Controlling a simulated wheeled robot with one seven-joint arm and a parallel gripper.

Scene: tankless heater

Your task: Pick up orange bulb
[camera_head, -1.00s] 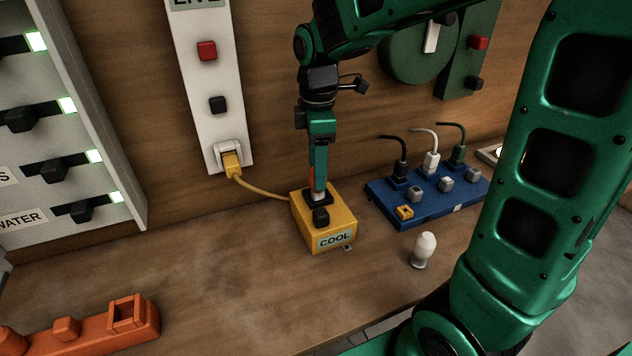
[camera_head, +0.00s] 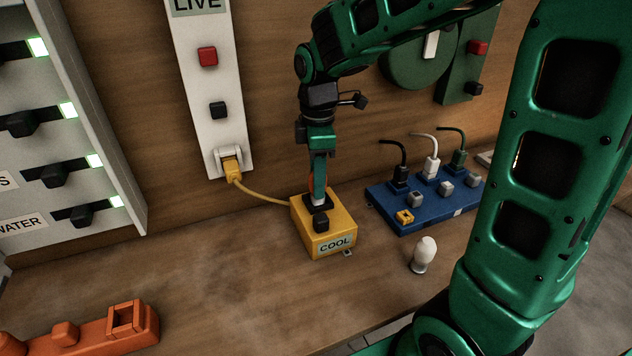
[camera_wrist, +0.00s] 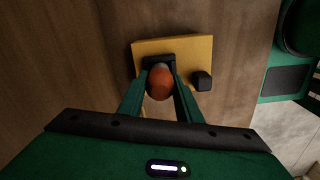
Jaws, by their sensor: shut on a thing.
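The orange bulb (camera_wrist: 160,84) is between the two green fingers of my gripper (camera_wrist: 161,88) in the wrist view. My gripper is shut on it, and in the head view the gripper (camera_head: 319,188) points straight down over the yellow box labelled COOL (camera_head: 336,230). A pale bit of the bulb's base shows just above the black socket on the box's top. I cannot tell whether the base is clear of the socket. The yellow box also shows in the wrist view (camera_wrist: 196,50), with its black knob beside the bulb.
A white bulb (camera_head: 424,254) stands on the bench right of the box. A blue strip (camera_head: 420,211) with several plugs and switches lies behind it. A yellow cable runs from the box to the LIVE panel (camera_head: 212,90). An orange block (camera_head: 100,335) is at front left; the bench between is clear.

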